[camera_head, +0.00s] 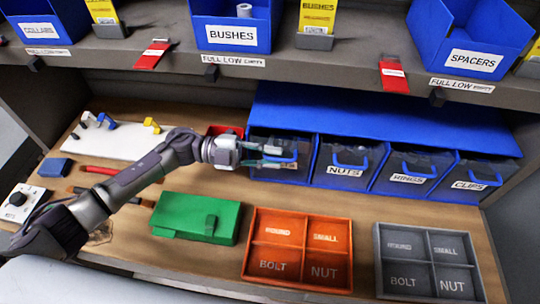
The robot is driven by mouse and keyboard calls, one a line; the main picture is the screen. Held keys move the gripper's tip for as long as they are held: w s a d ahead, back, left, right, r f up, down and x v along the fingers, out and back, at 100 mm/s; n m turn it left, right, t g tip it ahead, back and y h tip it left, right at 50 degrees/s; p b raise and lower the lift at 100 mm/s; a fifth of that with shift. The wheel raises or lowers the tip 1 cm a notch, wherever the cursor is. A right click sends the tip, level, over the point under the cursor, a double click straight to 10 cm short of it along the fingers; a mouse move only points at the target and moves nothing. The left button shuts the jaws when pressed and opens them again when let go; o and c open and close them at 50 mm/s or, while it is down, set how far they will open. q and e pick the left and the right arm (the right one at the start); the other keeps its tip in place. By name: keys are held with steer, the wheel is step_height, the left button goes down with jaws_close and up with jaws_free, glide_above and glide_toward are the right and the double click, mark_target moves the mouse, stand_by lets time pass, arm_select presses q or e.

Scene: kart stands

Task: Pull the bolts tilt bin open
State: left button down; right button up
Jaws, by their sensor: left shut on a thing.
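The blue tilt-bin unit (390,115) stands at the back of the bench, with a row of clear-fronted bins. The leftmost one, the bolts tilt bin (264,173), has its label mostly hidden by my gripper. Its front looks about in line with the others. My left gripper (272,156) is shut on the blue handle of this bin, reaching in from the left. The other bins, NUTS (343,184), RINGS (409,163) and CLIPS (474,172), look shut. My right gripper is not in view.
An orange four-part tray (298,246), a grey four-part tray (430,262) and a green box (180,211) lie in front. A shelf (290,52) with blue bins runs above. A white board (115,139) lies at left. Bare wood separates bins and trays.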

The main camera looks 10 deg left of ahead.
arm_select(q)
steer(key=shift+s+f, duration=0.3)
steer(key=shift+f, duration=0.1)
steer(key=s+f+m+b, duration=0.1)
steer(key=s+b, duration=0.1)
steer(key=s+f+m+b, duration=0.1)
steer(key=s+m+b, duration=0.1)
steer(key=s+f+m+b, duration=0.1)
steer(key=s+m+b, duration=0.1)
steer(key=shift+f, duration=0.15)
steer(key=shift+s+f+b, duration=0.4)
steer(key=shift+s, duration=0.05)
stand_by(0.5)
stand_by(0.3)
steer(key=c, duration=1.3)
jaws_free()
steer(key=shift+o, duration=0.3)
steer(key=shift+w, duration=0.2)
steer(key=shift+a+m, duration=0.1)
steer(key=shift+m, duration=0.2)
